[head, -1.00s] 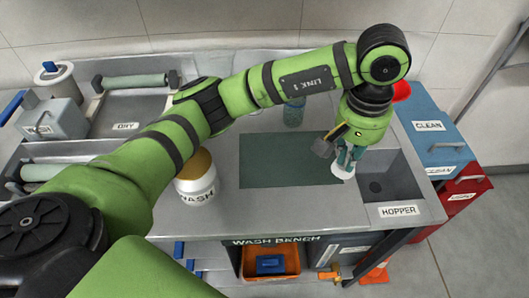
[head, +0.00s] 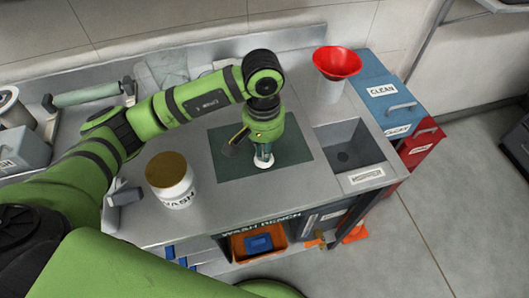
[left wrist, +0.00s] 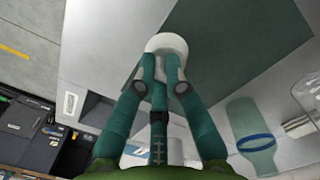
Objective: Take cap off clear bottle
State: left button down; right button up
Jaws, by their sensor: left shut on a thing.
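My left gripper (head: 264,150) points down over the dark green mat (head: 225,160) on the bench, with its fingers closed on a small white round piece (head: 263,163). In the left wrist view the white piece (left wrist: 166,43) sits between the teal fingertips; it looks like a cap, but I cannot tell whether a clear body is joined to it. A clear, teal-tinted bottle (left wrist: 250,135) with a blue band shows there, apart from the fingers. Another clear shape (left wrist: 308,92) is at the right edge. My right gripper is out of sight.
A white tub marked WASH (head: 175,190) stands left of the mat. The hopper basin (head: 345,145) is to its right, with a red funnel (head: 337,62) behind. Blue (head: 385,95) and red (head: 420,145) bins stand beyond the bench's right end.

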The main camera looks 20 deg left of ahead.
pick_arm(q)
notch_tip(320, 180, down, 2)
jog(key=shift+s+f+p, duration=0.1)
jog(key=shift+f+p, duration=0.15)
jog(key=shift+p, duration=0.25)
jog(key=shift+f, duration=0.45)
jog(key=shift+f, duration=0.1)
jog(key=c, duration=1.3)
grip_release()
